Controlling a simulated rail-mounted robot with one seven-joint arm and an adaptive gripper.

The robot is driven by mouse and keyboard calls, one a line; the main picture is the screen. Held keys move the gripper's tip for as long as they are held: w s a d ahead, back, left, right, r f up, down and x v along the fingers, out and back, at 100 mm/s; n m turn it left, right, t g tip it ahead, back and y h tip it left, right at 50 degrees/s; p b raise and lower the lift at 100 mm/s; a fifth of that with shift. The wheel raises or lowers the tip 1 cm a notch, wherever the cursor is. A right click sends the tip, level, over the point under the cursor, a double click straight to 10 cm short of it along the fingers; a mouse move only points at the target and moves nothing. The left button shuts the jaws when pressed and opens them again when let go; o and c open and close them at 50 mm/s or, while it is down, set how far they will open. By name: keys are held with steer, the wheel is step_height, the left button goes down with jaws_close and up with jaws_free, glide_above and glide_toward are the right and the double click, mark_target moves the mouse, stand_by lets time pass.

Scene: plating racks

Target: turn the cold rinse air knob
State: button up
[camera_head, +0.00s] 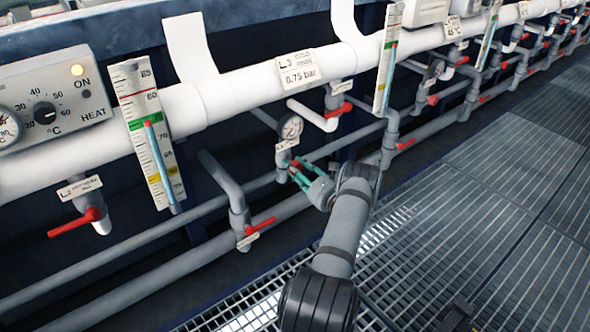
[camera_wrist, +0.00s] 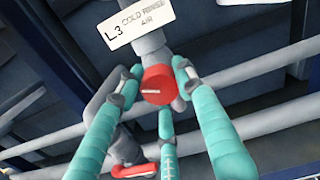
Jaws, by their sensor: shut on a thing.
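The cold rinse air knob (camera_wrist: 158,85) is red and round, with a pale line lying nearly level across its face. It sits under a grey fitting with the tag "L3 COLD RINSE AIR" (camera_wrist: 139,22). My gripper (camera_wrist: 157,90) has several teal fingers around the knob, and it is shut on it. In the head view my gripper (camera_head: 298,172) reaches the pipework below a round gauge (camera_head: 290,128). There the fingers hide most of the knob, and only a little red shows between them.
A red lever valve (camera_head: 262,225) sits at lower left of my gripper; another red lever (camera_wrist: 134,171) shows below the knob in the wrist view. A white pipe with a "COLD RINSE 0.75 bar" sign (camera_head: 299,70) runs above. Grated floor (camera_head: 450,220) lies open at right.

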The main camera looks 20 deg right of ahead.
steer(key=n, duration=0.3)
steer(key=shift+d+r+n+b, duration=0.2)
steer(key=shift+n+b, duration=0.1)
steer(key=shift+b, duration=0.1)
steer(key=n+b, duration=0.1)
steer(key=n, duration=0.2)
steer(key=shift+a+n, duration=0.15)
steer(key=shift+n, duration=0.15)
steer(key=n+b, duration=0.1)
steer(key=n, duration=0.1)
steer(key=n+b, duration=0.1)
steer(key=n, duration=0.2)
steer(key=shift+a+f+n+b, duration=0.1)
steer(key=shift+f+n+b, duration=0.1)
steer(key=shift+n+b, duration=0.4)
steer(key=shift+n, duration=0.3)
steer(key=shift+a+n, duration=0.2)
steer(key=shift+n, duration=0.1)
steer(key=o, duration=1.1)
steer(key=shift+o, duration=0.2)
steer(key=shift+s+d, duration=0.15)
